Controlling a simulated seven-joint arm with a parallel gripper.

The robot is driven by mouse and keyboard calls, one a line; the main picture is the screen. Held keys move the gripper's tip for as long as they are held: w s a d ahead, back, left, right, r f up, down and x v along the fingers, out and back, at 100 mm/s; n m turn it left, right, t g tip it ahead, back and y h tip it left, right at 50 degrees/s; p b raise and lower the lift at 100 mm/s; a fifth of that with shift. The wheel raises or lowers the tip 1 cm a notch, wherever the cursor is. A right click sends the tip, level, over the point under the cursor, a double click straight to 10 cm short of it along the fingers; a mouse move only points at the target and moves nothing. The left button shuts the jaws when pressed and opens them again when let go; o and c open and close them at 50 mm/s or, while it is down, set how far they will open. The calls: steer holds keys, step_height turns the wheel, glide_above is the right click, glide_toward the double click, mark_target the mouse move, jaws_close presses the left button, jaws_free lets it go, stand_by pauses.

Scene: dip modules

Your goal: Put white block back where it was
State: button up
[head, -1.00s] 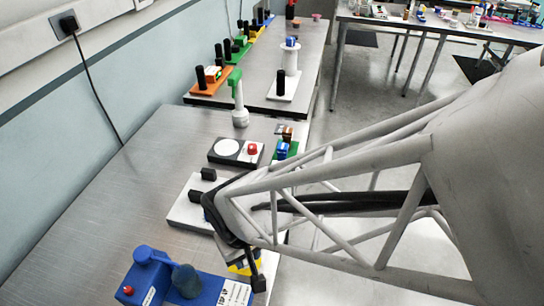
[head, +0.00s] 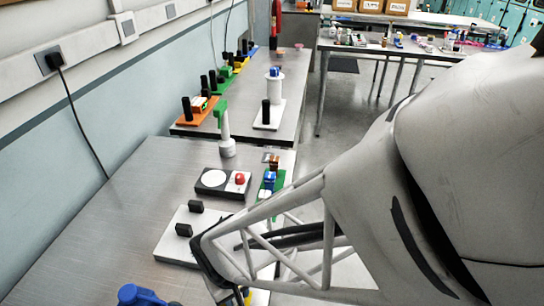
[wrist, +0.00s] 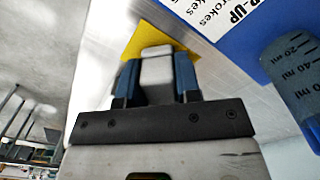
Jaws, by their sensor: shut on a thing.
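In the wrist view, my gripper (wrist: 156,76) has its two blue fingers closed on the sides of a white block (wrist: 157,66). A flat yellow patch (wrist: 142,36) lies beyond the block. I cannot tell whether the block touches it.
A blue module (wrist: 228,24) with a printed label and a cup with ml marks (wrist: 294,72) is close on the right. A white board with black blocks (head: 174,248), a dark panel with a red button (head: 240,179) and a green board (head: 280,181) stand farther up the table (head: 85,235).

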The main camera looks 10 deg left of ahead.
steer(key=shift+f, duration=0.2)
steer(key=o, duration=1)
steer(key=shift+r, duration=0.15)
step_height(320, 180, up, 12)
steer(key=shift+r, duration=0.1)
stand_by(0.9)
